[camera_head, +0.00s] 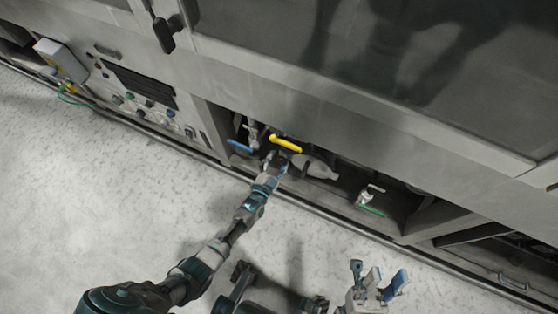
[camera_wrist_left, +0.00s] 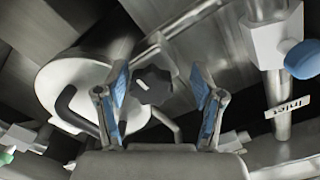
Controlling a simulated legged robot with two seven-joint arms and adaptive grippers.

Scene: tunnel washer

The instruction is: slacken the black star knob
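The black star knob (camera_wrist_left: 153,85) shows in the left wrist view, in front of a pale round-ended vessel (camera_wrist_left: 62,82). My left gripper (camera_wrist_left: 161,98) is open, with a blue-padded finger on either side of the knob in the picture. Gaps show between the knob and both pads; I cannot tell how deep the knob sits between them. In the head view my left gripper (camera_head: 276,165) reaches into the low opening of the machine, and the knob cannot be made out there. My right gripper (camera_head: 384,280) is open and empty over the floor at the lower right.
A yellow handle (camera_head: 286,143) and a blue handle (camera_head: 240,146) are close to my left gripper. A valve with a green handle (camera_head: 371,210) stands farther right. In the wrist view, a pipe with an "Inlet" tag (camera_wrist_left: 284,104) and a blue knob (camera_wrist_left: 303,59) are on the right.

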